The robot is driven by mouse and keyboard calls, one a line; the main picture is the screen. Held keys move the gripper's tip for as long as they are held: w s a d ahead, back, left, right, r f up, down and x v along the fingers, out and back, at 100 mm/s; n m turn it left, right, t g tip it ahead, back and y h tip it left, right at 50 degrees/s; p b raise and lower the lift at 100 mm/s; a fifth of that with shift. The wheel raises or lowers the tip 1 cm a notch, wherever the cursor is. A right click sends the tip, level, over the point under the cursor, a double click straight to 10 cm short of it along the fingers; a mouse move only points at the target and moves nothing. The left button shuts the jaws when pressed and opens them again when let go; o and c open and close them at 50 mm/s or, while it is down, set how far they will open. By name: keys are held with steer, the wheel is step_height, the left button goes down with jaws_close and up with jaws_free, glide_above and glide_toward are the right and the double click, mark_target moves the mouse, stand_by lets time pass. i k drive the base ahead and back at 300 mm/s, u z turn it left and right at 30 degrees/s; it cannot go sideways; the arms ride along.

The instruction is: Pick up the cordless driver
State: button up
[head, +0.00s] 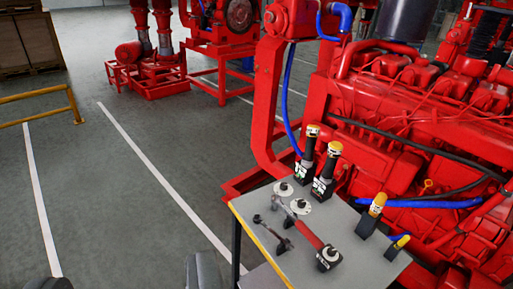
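A grey-topped table (262,212) with a yellow front edge stands at the lower right. A long red and grey tool with a black block at its near end lies on it; this looks like the cordless driver (310,236), but I cannot be sure. A smaller dark tool (273,232) lies to its left. Two upright black tools with yellow-orange tops, one (307,150) left of the other (327,170), stand at the back edge. My gripper (127,268) shows as two dark grey fingertips at the bottom left, apart and empty, left of the table.
Pale discs (283,189) lie on the table, and yellow-and-black tools (372,214) stand at its right. A large red engine (420,130) rises close behind. A yellow rail (40,105) is at the left. The grey floor (120,200) left of the table is clear.

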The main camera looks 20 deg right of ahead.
mark_target(313, 130)
steer(key=u, duration=1.05)
steer(key=i, duration=2.05)
steer(key=z, duration=2.8)
steer(key=i, duration=1.05)
steer(key=u, duration=0.05)
